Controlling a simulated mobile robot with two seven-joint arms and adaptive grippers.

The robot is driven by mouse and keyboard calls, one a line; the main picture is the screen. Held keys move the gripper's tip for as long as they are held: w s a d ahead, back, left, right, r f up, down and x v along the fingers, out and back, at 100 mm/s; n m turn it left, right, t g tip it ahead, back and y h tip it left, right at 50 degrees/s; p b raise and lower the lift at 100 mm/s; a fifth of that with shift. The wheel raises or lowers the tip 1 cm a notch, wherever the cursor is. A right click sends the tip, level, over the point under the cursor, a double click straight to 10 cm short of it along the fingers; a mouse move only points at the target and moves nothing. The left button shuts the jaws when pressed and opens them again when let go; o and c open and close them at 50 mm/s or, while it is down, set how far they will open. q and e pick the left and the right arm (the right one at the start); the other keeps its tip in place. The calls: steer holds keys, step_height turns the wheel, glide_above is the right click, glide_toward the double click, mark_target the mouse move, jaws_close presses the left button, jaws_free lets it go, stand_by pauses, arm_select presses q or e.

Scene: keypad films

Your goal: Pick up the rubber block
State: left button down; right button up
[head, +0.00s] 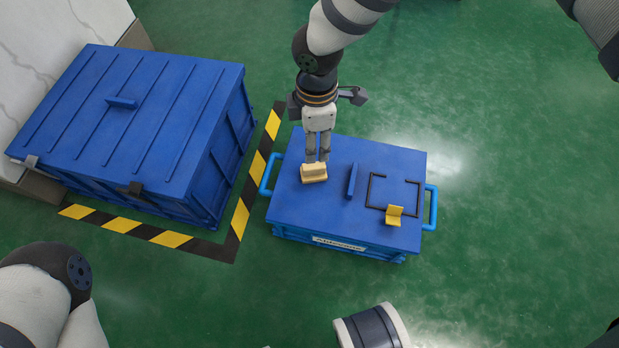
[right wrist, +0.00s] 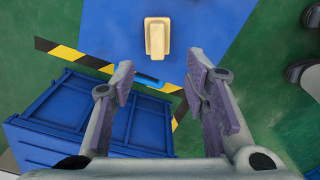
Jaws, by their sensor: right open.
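The rubber block (head: 313,173), a tan block with a narrower raised ridge on top, lies on the left half of the blue crate's lid (head: 335,215). In the right wrist view the block (right wrist: 157,38) lies beyond the fingertips, roughly in line with the gap between them. My right gripper (head: 318,157) points down at the block from its far side in the head view. Its fingers are apart and nothing is between them in the right wrist view (right wrist: 163,80). My left gripper is not in view.
A blue rib (head: 351,181) stands on the lid right of the block. Further right is a dark marked outline (head: 371,190) with a yellow angled piece (head: 394,215) at its near edge. A large blue bin (head: 130,120) stands left, behind yellow-black floor tape (head: 240,217). Green floor is open at right.

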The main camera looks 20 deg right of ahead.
mark_target(313, 166)
step_height(313, 166, down, 12)
steer(key=b, duration=0.5)
steer(key=shift+w, duration=0.15)
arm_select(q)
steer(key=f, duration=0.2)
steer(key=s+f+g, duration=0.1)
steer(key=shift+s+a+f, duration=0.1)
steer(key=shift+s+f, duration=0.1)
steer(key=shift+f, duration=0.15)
arm_select(e)
steer(key=shift+r, duration=0.2)
jaws_close()
